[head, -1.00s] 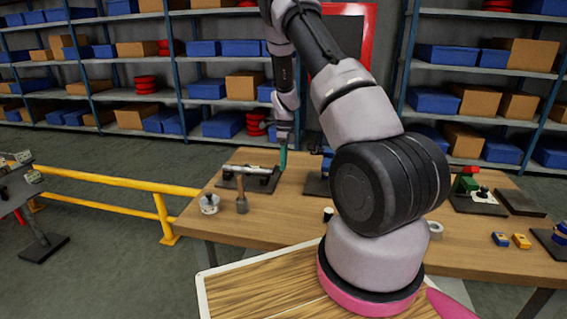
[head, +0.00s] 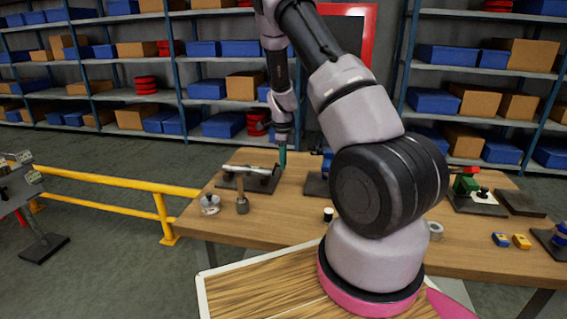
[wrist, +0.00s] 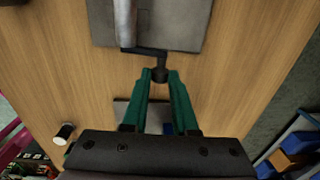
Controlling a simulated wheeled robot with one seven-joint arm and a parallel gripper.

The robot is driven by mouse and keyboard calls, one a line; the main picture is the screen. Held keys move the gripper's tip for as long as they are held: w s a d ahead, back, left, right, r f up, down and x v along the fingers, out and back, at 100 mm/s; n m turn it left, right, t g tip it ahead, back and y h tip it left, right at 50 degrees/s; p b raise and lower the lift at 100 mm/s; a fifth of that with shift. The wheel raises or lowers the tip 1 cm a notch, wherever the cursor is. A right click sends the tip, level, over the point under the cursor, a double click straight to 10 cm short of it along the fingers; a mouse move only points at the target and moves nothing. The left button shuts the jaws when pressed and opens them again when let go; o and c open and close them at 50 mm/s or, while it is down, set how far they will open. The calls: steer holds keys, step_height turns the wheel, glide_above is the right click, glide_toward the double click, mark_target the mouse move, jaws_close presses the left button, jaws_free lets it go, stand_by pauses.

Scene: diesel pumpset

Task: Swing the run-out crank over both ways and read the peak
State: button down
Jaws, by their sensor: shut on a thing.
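The run-out fixture is a dark base plate (head: 232,184) with a pale shaft (head: 247,172) lying across it, at the left of the bench. The wrist view shows the plate (wrist: 182,30), the grey shaft (wrist: 125,22) and a dark crank arm (wrist: 148,50) at its end. My gripper (wrist: 160,78) has its green fingers shut on the dark crank knob (wrist: 160,73) at the end of that arm. In the head view my gripper (head: 282,160) is at the fixture's right end, and the knob is too small to make out. I cannot read any dial.
A brown upright tool (head: 242,201) and a small whitish pot-like thing (head: 209,204) stand in front of the fixture. A dark-based blue device (head: 317,184) is close to its right. A yellow rail (head: 125,181) runs left of the wooden bench (head: 290,220).

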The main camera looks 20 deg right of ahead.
steer(key=shift+s+a+r+t+h, duration=0.25)
steer(key=shift+s+a+t+h, duration=0.25)
steer(key=shift+s+t+h, duration=0.8)
steer(key=shift+s+a+r+t+h, duration=0.15)
steer(key=shift+a+r+t+h, duration=0.25)
steer(key=shift+t+h, duration=1.05)
steer(key=shift+s+a+r+t+h, duration=0.15)
steer(key=shift+s+a+t+h, duration=0.5)
steer(key=shift+t, duration=1.5)
steer(key=shift+s, duration=0.15)
steer(key=c, duration=0.7)
jaws_free()
steer(key=shift+d, duration=0.1)
steer(key=shift+r, duration=0.15)
